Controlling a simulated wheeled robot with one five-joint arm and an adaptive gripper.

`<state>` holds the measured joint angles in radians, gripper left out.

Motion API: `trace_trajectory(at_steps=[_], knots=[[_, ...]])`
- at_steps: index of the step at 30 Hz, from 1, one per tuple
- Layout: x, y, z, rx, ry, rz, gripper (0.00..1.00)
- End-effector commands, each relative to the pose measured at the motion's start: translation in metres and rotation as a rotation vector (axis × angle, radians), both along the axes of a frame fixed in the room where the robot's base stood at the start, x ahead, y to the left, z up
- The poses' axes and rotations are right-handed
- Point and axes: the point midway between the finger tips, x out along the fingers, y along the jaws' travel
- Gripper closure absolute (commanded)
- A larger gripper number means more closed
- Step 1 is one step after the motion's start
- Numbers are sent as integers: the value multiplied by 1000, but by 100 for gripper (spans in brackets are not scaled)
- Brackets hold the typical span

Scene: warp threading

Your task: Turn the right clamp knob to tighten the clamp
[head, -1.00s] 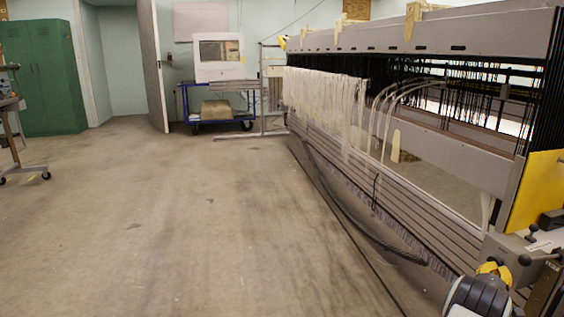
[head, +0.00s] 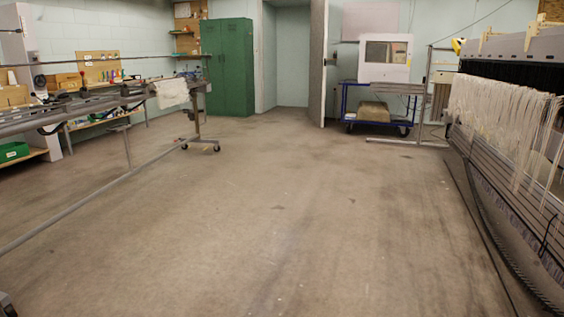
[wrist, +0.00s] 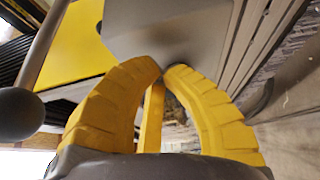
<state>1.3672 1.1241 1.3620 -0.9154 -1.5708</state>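My gripper (wrist: 165,67) shows in the wrist view only. Its two yellow ribbed fingers arch inward and their tips meet or almost meet; I see nothing held between them. A dark ball knob (wrist: 17,113) on a grey rod is at the left edge of the wrist view, beside the left finger and apart from it. I cannot tell whether this is the right clamp knob. A grey machine part (wrist: 165,30) is just beyond the fingertips. No clamp knob shows in the head view.
The loom (head: 505,130) with hanging white threads runs along the right of the head view. A warp frame on wheels (head: 130,92) stands at left. A green locker (head: 228,68) and a blue cart (head: 375,105) stand at the back. The concrete floor (head: 260,220) between is clear.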

Motion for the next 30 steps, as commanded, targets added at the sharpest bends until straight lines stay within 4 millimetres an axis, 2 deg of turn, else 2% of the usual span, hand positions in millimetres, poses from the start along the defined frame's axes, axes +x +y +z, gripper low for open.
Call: trace_trajectory(at_steps=[30], knots=[[9, -3, -5, 1, 0, 11, 100]])
